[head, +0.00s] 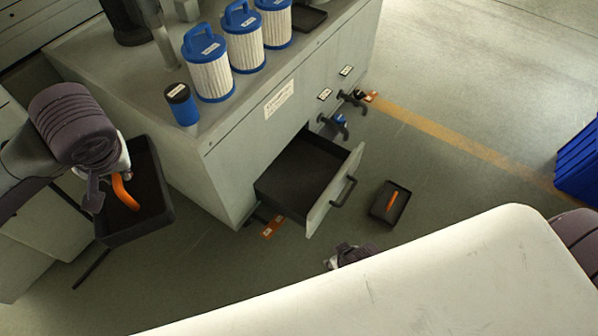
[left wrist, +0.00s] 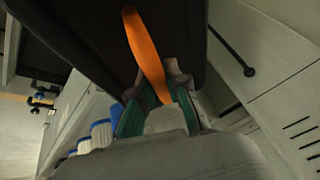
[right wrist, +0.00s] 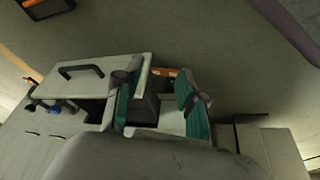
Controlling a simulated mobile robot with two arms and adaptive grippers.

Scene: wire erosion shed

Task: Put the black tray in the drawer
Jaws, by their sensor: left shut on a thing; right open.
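The black tray (head: 108,232) is held up at the left of the head view, beside the cabinet and tilted. My left gripper (head: 112,190) is shut on its orange handle (head: 126,193). The left wrist view shows the handle (left wrist: 146,50) between the fingers (left wrist: 160,92) and the dark tray (left wrist: 85,32) behind. The drawer (head: 300,172) is pulled out of the cabinet and looks empty inside. My right gripper (right wrist: 158,88) is open and empty, with the drawer front (right wrist: 112,68) beyond it in its wrist view. Only a bit of it (head: 350,254) shows in the head view.
A smaller dark tray (head: 378,211) with an orange strip lies on the floor right of the drawer. Blue-capped white filters (head: 210,77) and a small blue-black cylinder (head: 182,106) stand on the cabinet top. A blue crate (head: 580,165) is at far right.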

